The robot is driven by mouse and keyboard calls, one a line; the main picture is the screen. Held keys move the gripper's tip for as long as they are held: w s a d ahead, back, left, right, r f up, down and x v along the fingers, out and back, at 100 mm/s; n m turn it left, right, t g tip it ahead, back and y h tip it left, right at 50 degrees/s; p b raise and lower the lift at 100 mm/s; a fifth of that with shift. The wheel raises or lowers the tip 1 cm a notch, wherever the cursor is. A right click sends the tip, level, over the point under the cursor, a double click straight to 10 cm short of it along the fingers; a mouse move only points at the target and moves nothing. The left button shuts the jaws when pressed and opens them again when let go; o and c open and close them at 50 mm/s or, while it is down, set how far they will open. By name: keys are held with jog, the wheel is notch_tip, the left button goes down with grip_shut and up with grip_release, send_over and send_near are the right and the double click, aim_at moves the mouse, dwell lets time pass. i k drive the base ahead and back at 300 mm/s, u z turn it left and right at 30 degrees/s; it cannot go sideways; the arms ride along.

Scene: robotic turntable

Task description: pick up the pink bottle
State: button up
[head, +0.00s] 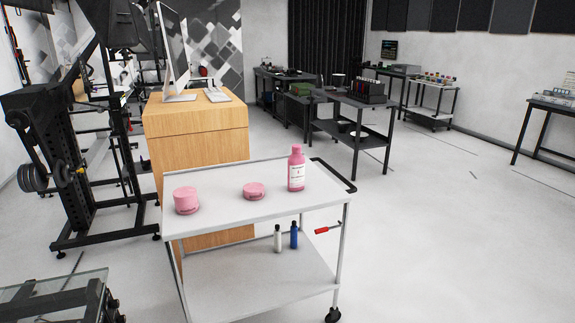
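The pink bottle (296,170) stands upright on the top shelf of a white cart (225,208), toward the right end. It has a white label and a pink cap. A large pink jar (186,201) stands at the left end of the same shelf. A smaller, flat pink jar (254,191) sits between them, apart from the bottle. My gripper is not in view.
The cart's lower shelf holds a white bottle (278,239) and a blue bottle (294,236). A wooden cabinet (198,135) with a monitor stands right behind the cart. Black gym-like equipment (50,150) is at left. Open floor (450,240) lies to the right.

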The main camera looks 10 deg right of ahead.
aim_at(296, 162)
jog(key=z, duration=0.05)
jog(key=i, duration=1.1)
jog(key=u, duration=0.05)
jog(key=k, duration=0.2)
jog(key=u, duration=2.85)
